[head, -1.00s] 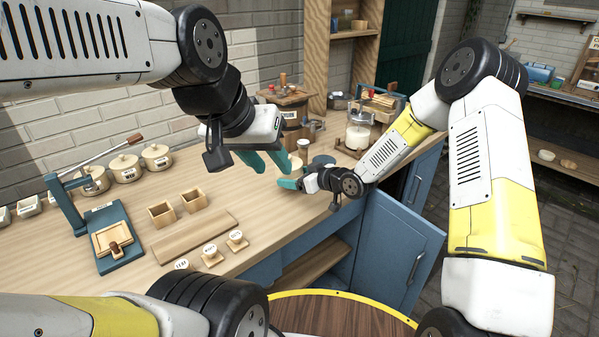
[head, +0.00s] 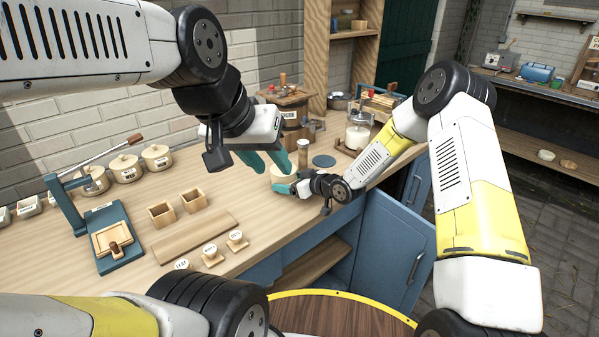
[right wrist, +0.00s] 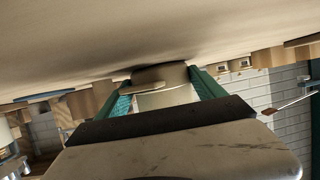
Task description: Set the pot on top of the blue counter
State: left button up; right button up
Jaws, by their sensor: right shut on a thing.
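The cream pot (head: 284,180) is between the teal fingers of my right gripper (head: 283,180), at the wooden top of the blue counter (head: 235,262). The right wrist view, which looks upside down, shows the pot (right wrist: 165,90) with both fingers closed on its sides, very near the counter surface. I cannot tell for sure whether its base touches. My left gripper (head: 265,160) hangs above the counter just behind and left of the pot, its teal fingers apart and empty.
A blue disc (head: 323,161) and a jar (head: 303,153) stand behind the pot. Wooden boxes (head: 162,215), a board (head: 195,236), labelled tags (head: 211,254) and a blue press (head: 111,240) lie left. A blue cabinet door (head: 390,250) hangs open below.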

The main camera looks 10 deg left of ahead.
jog(key=o, duration=1.3)
jog(key=shift+f, duration=0.1)
jog(key=shift+d+r, duration=0.15)
jog(key=shift+r, duration=0.1)
jog(key=v, duration=1.1)
jog(key=shift+s+d, duration=0.25)
jog(key=shift+s, duration=0.05)
jog(key=shift+w+d+r, duration=0.1)
jog(key=shift+d+r, duration=0.1)
jog(key=shift+d, duration=0.05)
jog(key=s+d+r+m+t+h, duration=0.1)
jog(key=s+d+r+m+h, duration=0.3)
jog(key=d+r, duration=0.5)
jog(key=s+d+r+m+h, duration=0.2)
jog(key=d+r+h, duration=0.3)
jog(key=d+r, duration=0.4)
jog(key=s+d+r+m, duration=0.1)
jog(key=s, duration=0.6)
jog(key=s+d+r+m+g, duration=0.1)
jog(key=s+d+r+m, duration=0.1)
jog(key=s, duration=0.5)
jog(key=s+d+r+m+g, duration=0.1)
jog(key=s+d+r, duration=0.1)
jog(key=s, duration=0.5)
jog(key=shift+s+r+m, duration=0.2)
jog(key=shift+s+m, duration=0.1)
jog(key=shift+m, duration=0.1)
